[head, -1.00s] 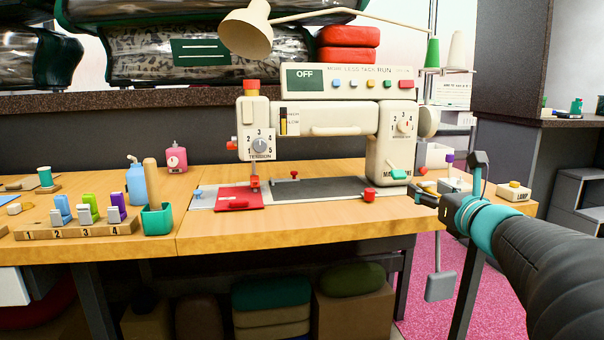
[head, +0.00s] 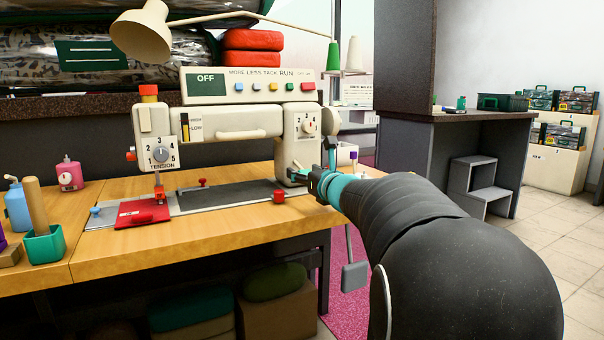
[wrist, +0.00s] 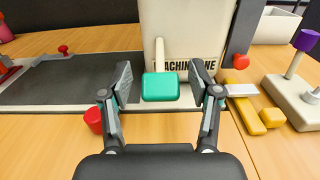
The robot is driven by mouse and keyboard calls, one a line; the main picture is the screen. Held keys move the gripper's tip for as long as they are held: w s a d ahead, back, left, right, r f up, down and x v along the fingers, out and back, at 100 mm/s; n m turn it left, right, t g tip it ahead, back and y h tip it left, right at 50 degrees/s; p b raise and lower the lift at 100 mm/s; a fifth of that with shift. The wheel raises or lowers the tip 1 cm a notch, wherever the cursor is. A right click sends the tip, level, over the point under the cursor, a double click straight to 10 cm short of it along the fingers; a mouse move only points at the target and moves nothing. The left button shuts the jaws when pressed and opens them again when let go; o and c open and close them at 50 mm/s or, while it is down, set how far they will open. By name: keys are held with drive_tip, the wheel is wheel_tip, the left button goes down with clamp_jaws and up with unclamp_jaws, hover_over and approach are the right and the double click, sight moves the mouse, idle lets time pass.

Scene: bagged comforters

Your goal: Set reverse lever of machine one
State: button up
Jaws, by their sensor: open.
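The white sewing machine (head: 235,130), with a panel reading OFF, stands on the wooden table. In the wrist view its pillar (wrist: 190,30) carries the words "MACHINE ONE", partly covered. The reverse lever has a pale stem and a green block handle (wrist: 161,87) and sticks out from the pillar's front. My gripper (wrist: 160,88) is open, one finger on each side of the green handle, with visible gaps to it. In the head view my gripper (head: 318,180) is at the pillar's lower right, and the lever is mostly hidden there.
A red knob (wrist: 93,120) sits near my left finger. Yellow pieces (wrist: 262,116) and a base with a purple-topped stick (wrist: 296,90) lie to the right. A green cup (head: 44,244) and blue bottle (head: 17,207) stand at the table's left.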

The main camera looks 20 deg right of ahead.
clamp_jaws()
